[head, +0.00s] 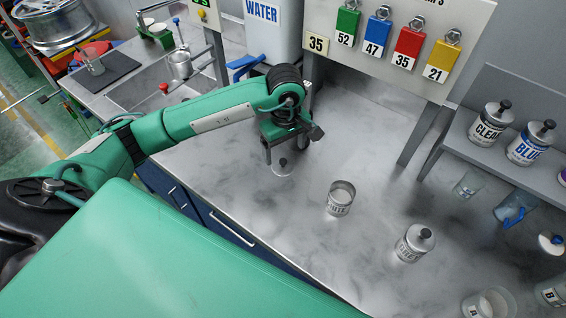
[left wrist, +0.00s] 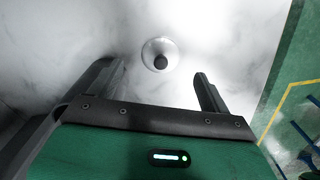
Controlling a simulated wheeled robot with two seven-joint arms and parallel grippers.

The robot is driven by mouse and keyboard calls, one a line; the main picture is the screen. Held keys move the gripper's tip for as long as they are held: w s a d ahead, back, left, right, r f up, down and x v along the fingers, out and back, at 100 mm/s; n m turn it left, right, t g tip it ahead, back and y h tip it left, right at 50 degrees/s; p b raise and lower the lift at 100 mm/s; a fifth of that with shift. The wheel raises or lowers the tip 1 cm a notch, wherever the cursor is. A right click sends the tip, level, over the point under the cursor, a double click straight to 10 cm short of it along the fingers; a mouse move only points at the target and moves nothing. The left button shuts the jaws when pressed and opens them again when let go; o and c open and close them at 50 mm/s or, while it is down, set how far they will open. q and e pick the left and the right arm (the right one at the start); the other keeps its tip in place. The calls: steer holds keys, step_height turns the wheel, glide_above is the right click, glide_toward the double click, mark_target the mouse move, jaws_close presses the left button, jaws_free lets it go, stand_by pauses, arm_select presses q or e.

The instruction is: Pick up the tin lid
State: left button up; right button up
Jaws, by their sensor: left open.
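The tin lid (head: 283,166) is a small round disc with a dark knob. It lies flat on the steel worktop, and in the left wrist view the lid (left wrist: 161,53) is ahead of and between the fingers. My left gripper (head: 290,147) is open and empty, pointing down just above the lid; its two fingers also show in the left wrist view (left wrist: 158,82). An open tin (head: 340,198) with a printed label stands to the right, without a lid. My right gripper is not in view.
A lidded tin (head: 414,243) stands nearer the front. A shelf at right holds tins labelled CLEAR (head: 490,124) and BLUE (head: 530,143). A WATER container (head: 270,30) and a sink (head: 160,85) are behind. Worktop around the lid is clear.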

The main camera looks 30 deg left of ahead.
mark_target(283, 161)
arm_select(q)
steer(key=shift+a+f+p, duration=0.15)
steer(key=shift+f+p, duration=0.3)
steer(key=shift+f, duration=0.3)
steer(key=f+p, duration=0.1)
steer(key=f, duration=0.2)
steer(key=shift+a+f, duration=0.1)
steer(key=shift+a, duration=0.1)
steer(key=shift+f, duration=0.5)
steer(key=c, duration=1.1)
steer(key=shift+o, duration=0.2)
